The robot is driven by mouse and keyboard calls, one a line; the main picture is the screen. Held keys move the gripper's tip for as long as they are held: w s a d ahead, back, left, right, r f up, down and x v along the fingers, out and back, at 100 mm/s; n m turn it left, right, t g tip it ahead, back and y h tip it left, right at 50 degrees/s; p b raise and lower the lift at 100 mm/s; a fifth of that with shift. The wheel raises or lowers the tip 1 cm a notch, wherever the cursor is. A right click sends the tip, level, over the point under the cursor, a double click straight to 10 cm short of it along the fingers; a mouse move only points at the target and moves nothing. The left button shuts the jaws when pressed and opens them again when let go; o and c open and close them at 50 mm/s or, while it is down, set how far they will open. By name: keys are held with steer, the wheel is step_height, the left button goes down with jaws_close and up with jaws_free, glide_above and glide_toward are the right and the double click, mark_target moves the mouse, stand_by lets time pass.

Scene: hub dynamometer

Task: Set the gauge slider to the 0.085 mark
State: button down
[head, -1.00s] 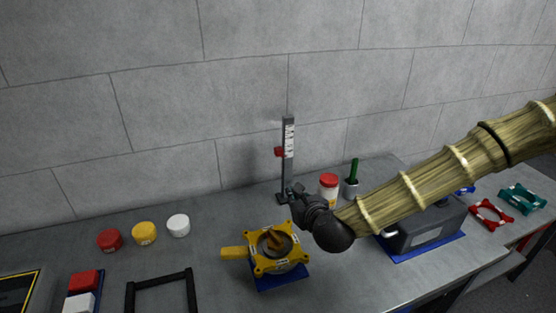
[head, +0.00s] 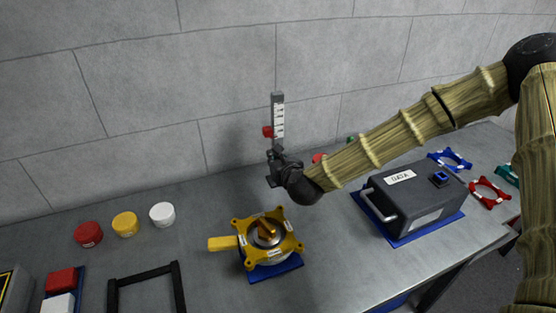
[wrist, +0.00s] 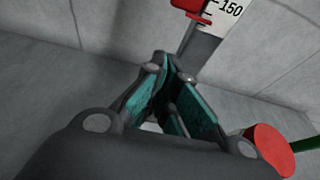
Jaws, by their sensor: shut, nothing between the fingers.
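The gauge is an upright grey post (head: 278,101) with a white scale, standing at the back of the bench near the wall. Its red slider (head: 267,131) sits on the left side of the post, partway up. In the wrist view the slider (wrist: 190,8) is cut off by the top edge, beside the scale (wrist: 226,14) with a 150 label. The 0.085 mark cannot be read. My gripper (head: 274,158) is shut and empty, just below the slider and in front of the lower post, hiding the post's foot. In the wrist view its fingertips (wrist: 168,72) are below the slider, apart from it.
A yellow hub fixture (head: 268,238) on a blue pad stands in front. Red (head: 88,234), yellow (head: 125,224) and white (head: 162,214) caps lie left. A dark handled box (head: 415,202) is right.

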mark_target(268, 132)
steer(key=w+r+p, duration=0.2)
steer(key=r, duration=0.1)
steer(key=shift+a+r, duration=0.1)
steer(key=shift+a, duration=0.25)
stand_by(0.3)
